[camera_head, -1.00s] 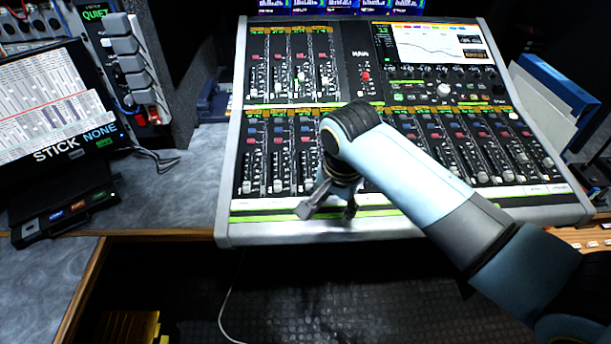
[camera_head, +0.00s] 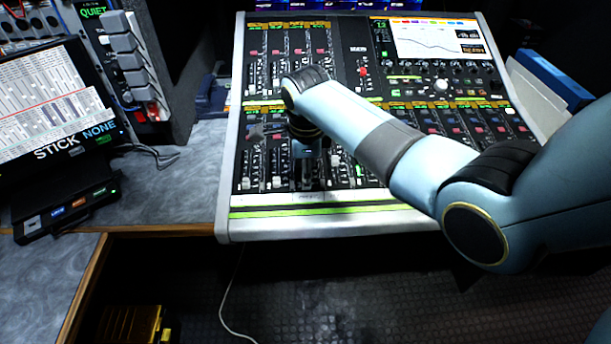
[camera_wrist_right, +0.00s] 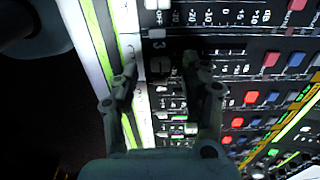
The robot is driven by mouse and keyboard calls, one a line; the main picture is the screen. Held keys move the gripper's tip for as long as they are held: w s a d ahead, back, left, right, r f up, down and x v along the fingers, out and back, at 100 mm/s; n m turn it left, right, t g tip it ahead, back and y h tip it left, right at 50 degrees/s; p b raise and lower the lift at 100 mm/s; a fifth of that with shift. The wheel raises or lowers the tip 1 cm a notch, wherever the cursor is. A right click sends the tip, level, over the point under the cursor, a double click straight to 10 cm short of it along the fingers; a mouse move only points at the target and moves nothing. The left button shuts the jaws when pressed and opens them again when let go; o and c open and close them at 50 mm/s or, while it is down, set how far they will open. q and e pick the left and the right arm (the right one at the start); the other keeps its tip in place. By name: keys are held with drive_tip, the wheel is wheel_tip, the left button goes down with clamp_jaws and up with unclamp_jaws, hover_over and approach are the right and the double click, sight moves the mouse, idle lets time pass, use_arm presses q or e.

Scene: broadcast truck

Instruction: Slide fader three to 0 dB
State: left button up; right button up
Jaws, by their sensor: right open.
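The mixing console (camera_head: 226,190) stands in front of me with a lower bank of faders. My right gripper (camera_head: 305,165) is over the left part of that bank and covers the strip there, so fader three is hidden in the head view. In the right wrist view my right gripper (camera_wrist_right: 166,90) has its two fingers apart. A dark fader cap (camera_wrist_right: 161,68) shows in the gap between them, beside a small "3" on the white label strip. I cannot tell whether the fingers touch it. A printed dB scale (camera_wrist_right: 225,15) runs along the strip above. My left gripper is not in view.
A monitor with a meter display (camera_head: 50,100) and a small button box (camera_head: 68,207) stand at the left. A grey rack of levers (camera_head: 130,60) is behind them. A blue binder (camera_head: 550,75) stands right of the console. The left desk top (camera_head: 175,195) has free room.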

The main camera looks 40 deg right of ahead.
sight(316, 190)
drive_tip(key=shift+w+f, duration=0.15)
drive_tip(key=shift+f, duration=1.05)
clamp_jaws()
drive_tip(key=shift+d, duration=0.1)
